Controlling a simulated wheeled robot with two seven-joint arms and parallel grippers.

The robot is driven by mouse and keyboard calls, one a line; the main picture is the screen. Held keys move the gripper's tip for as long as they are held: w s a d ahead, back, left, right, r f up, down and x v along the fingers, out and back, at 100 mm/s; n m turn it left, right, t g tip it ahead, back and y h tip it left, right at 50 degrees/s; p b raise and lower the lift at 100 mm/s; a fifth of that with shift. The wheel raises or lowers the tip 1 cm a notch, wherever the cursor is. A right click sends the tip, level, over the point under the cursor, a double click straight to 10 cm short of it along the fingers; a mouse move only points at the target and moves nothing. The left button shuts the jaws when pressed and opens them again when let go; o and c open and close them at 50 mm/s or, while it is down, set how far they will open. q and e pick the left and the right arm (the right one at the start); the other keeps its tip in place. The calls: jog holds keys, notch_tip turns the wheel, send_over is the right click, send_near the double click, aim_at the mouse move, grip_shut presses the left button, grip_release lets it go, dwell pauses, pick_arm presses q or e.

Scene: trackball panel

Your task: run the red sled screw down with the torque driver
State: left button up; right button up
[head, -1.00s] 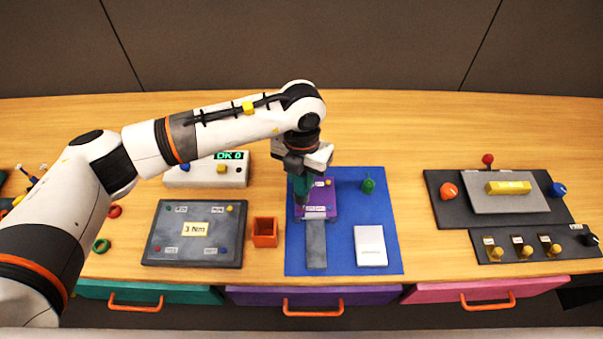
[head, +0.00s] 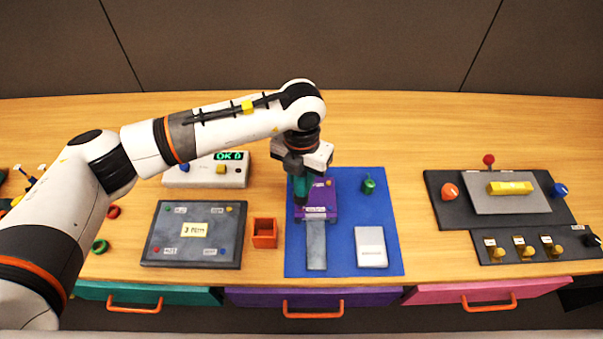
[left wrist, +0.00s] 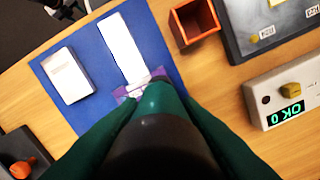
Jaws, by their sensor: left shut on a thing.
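My left gripper (head: 300,186) is over the left side of a purple block (head: 325,200) on the blue mat (head: 350,258). A grey plate (head: 316,245) extends from the block's near side. In the left wrist view a dark rounded body (left wrist: 150,140), apparently the torque driver, sits between the green fingers, which are shut on it. Its tip and the red sled screw are hidden behind the gripper, so I cannot tell if they touch. A yellow screw (head: 328,183) shows on the block. My right gripper is not in view.
A white box (head: 370,246) and a green piece (head: 368,185) are on the mat. Left of it stand an orange bin (head: 264,232), a dark 3 Nm panel (head: 170,245) and a white unit with a green OK 0 display (head: 229,156). A switch panel (head: 450,215) is at right.

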pick_arm(q)
jog(key=shift+f+b, duration=0.25)
jog(key=shift+b, duration=0.05)
dwell(0.6)
jog(key=shift+f+b, duration=0.15)
jog(key=shift+b, duration=0.15)
dwell(1.6)
